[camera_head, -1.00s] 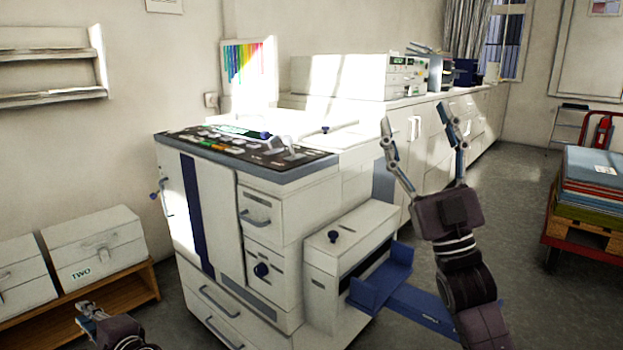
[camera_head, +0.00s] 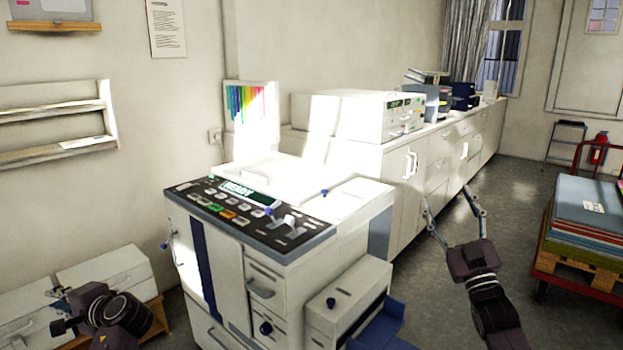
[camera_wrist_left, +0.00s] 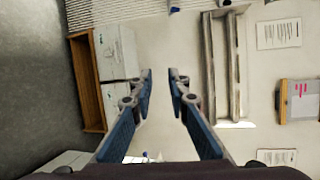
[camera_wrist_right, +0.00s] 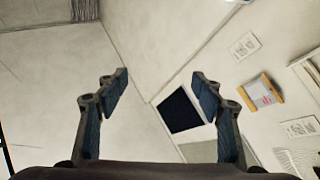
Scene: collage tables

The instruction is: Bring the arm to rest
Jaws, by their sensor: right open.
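My right gripper (camera_head: 448,198) is open and empty, its two fingers pointing up over the floor in front of the white counter. The right wrist view shows its fingertips (camera_wrist_right: 160,76) wide apart with nothing between them, facing bare walls. My left gripper (camera_head: 58,310) is at the lower left of the head view, in front of the white boxes. The left wrist view shows its fingertips (camera_wrist_left: 160,76) a small gap apart with nothing between them.
A white machine (camera_head: 235,290) with a dark control panel (camera_head: 255,218) stands between my arms. A blue tray (camera_head: 380,325) juts from its right side. White boxes (camera_head: 105,275) are at left. A cart with stacked sheets (camera_head: 590,207) stands right. Floor (camera_head: 510,200) before the counter is clear.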

